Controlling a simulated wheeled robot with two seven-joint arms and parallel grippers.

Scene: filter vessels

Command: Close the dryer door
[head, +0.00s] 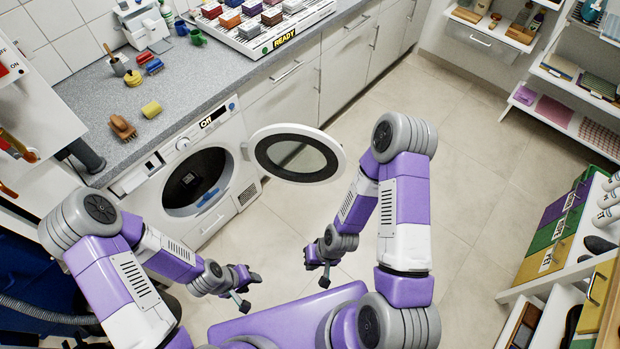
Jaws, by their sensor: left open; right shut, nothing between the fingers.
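The dryer (230,201) is a white machine under the grey counter at left centre, with a small "OFF" display. Its round door (336,159), with a white outer edge, a black ring and a glass middle, stands open, swung out to the right. The drum opening (197,178) is uncovered, and a dark drum with something blue inside shows. My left gripper (248,291) is open and empty, in front of and below the dryer. My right gripper (325,277) is shut with nothing in it, below the door and apart from it.
The counter (180,92) holds a brush (122,127), a yellow cylinder (151,109) and other small items. A rack marked "READY" (262,42) stands at the back. Shelves with coloured bins (555,230) line the right side. The tiled floor (450,150) between is clear.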

